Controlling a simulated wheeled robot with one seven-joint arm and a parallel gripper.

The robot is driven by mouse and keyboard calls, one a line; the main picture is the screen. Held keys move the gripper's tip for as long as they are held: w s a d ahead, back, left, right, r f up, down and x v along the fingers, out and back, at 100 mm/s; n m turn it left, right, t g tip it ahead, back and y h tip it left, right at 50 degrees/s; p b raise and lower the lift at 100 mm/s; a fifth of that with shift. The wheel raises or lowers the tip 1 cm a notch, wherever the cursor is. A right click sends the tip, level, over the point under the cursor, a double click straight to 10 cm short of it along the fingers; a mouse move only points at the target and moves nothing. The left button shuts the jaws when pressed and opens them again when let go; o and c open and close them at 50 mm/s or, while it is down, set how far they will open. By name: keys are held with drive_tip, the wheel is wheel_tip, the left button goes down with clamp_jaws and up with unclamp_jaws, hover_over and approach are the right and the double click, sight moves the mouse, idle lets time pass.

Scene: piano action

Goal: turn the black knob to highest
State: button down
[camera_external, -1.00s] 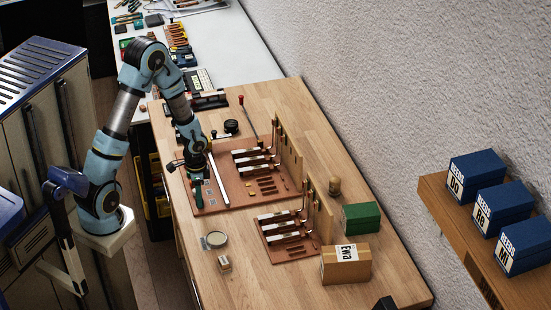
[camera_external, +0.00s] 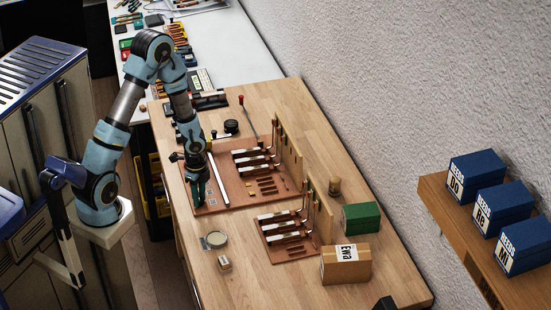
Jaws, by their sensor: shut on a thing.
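My gripper (camera_external: 198,201) points down at the left front part of the large reddish-brown board (camera_external: 233,196), left of a white strip (camera_external: 218,180). Its fingers are shut at board level on what appears to be the black knob. The knob is hidden by the fingers and too small to make out, so its turn position cannot be read.
Key-and-hammer pieces (camera_external: 255,160) stand on the board's right side. A second small board (camera_external: 287,238) with similar pieces lies in front.

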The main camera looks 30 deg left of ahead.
idle(0.4)
drive_tip(key=c, duration=0.6)
unclamp_jaws()
drive_tip(key=shift+r, duration=0.1)
wheel_tip(320, 180, up, 11)
drive_tip(key=shift+p, duration=0.3)
drive_tip(key=s+a+r+n+b, duration=0.1)
drive_tip(key=s+a+r+n, duration=0.1)
drive_tip(key=n, duration=0.6)
drive_tip(key=s+a+r+n+t+b, duration=0.1)
drive_tip(key=s+a+r+n, duration=0.1)
drive_tip(key=n, duration=0.7)
drive_tip(key=s+a, duration=0.1)
drive_tip(key=a, duration=0.1)
drive_tip(key=shift+s+a+t, duration=0.2)
drive_tip(key=shift+a+t, duration=0.1)
drive_tip(key=shift+a, duration=0.05)
